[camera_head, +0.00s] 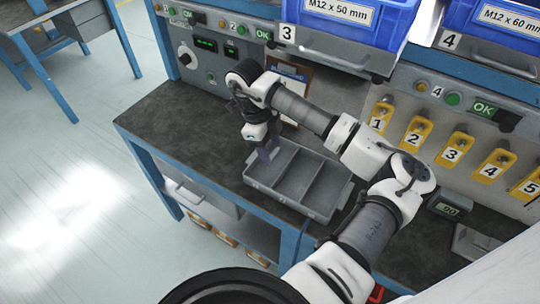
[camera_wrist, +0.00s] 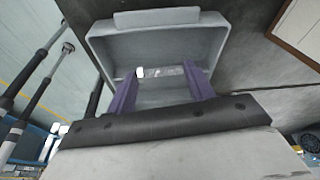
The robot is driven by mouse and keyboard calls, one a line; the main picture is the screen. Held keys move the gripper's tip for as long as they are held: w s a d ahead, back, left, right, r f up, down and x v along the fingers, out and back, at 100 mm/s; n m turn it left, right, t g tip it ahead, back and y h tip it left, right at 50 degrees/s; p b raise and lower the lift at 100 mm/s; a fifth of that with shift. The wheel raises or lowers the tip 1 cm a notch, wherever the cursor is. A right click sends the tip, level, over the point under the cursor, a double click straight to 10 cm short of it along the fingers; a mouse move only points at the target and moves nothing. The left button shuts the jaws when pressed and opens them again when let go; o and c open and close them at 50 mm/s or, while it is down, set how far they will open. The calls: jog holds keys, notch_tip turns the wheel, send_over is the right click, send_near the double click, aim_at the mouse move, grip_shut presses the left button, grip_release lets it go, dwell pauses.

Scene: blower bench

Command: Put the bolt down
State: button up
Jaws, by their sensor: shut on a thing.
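My gripper (camera_head: 268,152) points down over the left end of a grey three-compartment tray (camera_head: 318,205) on the bench. In the wrist view, the purple fingers of my gripper (camera_wrist: 161,72) are shut on a small, pale metallic bolt (camera_wrist: 160,72), which lies crosswise between the fingertips. A grey tray compartment (camera_wrist: 215,38) is behind and around the fingertips in that view. I cannot tell whether the bolt touches the compartment floor. In the head view the bolt is too small or hidden to make out.
Blue bins (camera_head: 350,22) stand on a shelf above the bench. Yellow numbered holders (camera_head: 420,130) line the back panel at right. A clipboard (camera_head: 290,75) leans at the back. The dark bench top (camera_head: 180,125) left of the tray is clear.

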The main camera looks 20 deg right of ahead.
aim_at(273, 167)
notch_tip(273, 167, down, 4)
jog(key=shift+f+p, duration=0.2)
jog(key=shift+p, duration=0.25)
jog(key=shift+f, duration=0.15)
jog(key=shift+f, duration=0.1)
jog(key=shift+f+b, duration=0.1)
jog(key=shift+b, duration=0.2)
jog(key=o, duration=1)
jog(key=shift+r+p, duration=0.35)
jog(key=shift+p, duration=0.05)
jog(key=b+v, duration=0.2)
jog(key=v, duration=0.5)
jog(key=shift+w+r, duration=0.1)
jog(key=shift+r, duration=0.05)
